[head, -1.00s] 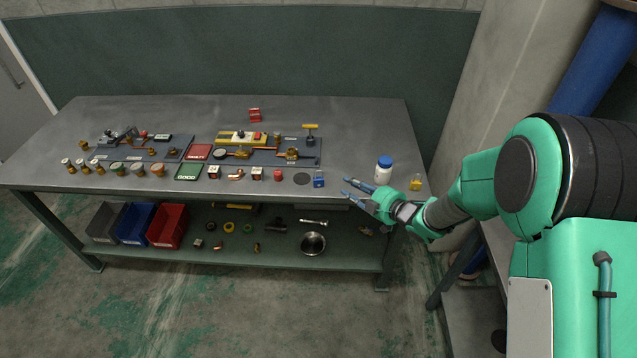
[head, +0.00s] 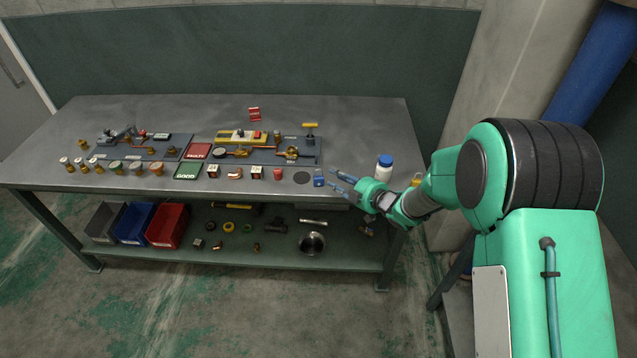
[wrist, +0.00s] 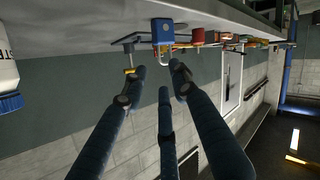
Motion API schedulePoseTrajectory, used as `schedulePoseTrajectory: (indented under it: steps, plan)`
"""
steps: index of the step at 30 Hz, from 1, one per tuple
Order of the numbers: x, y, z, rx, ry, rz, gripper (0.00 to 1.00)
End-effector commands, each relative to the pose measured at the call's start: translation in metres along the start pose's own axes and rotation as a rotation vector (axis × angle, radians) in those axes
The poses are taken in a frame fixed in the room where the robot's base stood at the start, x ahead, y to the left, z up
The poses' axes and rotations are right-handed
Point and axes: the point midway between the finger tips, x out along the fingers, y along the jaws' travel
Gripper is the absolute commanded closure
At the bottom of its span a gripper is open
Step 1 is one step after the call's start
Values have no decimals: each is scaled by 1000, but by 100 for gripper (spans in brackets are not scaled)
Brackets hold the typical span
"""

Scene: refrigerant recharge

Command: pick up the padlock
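The blue padlock (head: 319,181) stands near the front edge of the bench, right of the dark round disc. In the wrist view, which is upside down, the padlock (wrist: 162,31) shows its blue body and metal shackle beyond my fingertips. My gripper (head: 334,178) is open and empty, just right of the padlock, with its fingers pointing left toward it. In the wrist view my gripper (wrist: 158,72) shows spread dark fingers with the padlock roughly in line with the gap. I cannot tell the exact remaining distance; no contact shows.
A white bottle with a blue cap (head: 384,168) stands close behind my gripper. A small yellow item (head: 416,179) is partly hidden by my arm. A red cylinder (head: 278,174), other small parts and the green tray (head: 188,171) lie left of the padlock.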

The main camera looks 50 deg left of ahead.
Motion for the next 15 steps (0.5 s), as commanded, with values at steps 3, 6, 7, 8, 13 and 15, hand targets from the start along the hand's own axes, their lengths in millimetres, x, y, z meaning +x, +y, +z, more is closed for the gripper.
schedulePoseTrajectory:
  steps: [3, 6, 7, 8, 13, 15]
  plan:
    - [12, -1, 1, 0, 0, 0, 72]
    - [16, 0, 0, 0, 0, 1, 72]
    - [17, 0, 0, 0, 0, 1, 72]
    - [17, 0, 0, 0, 0, 1, 72]
    - [17, 0, 0, 0, 0, 1, 72]
    - [17, 0, 0, 0, 0, 1, 72]
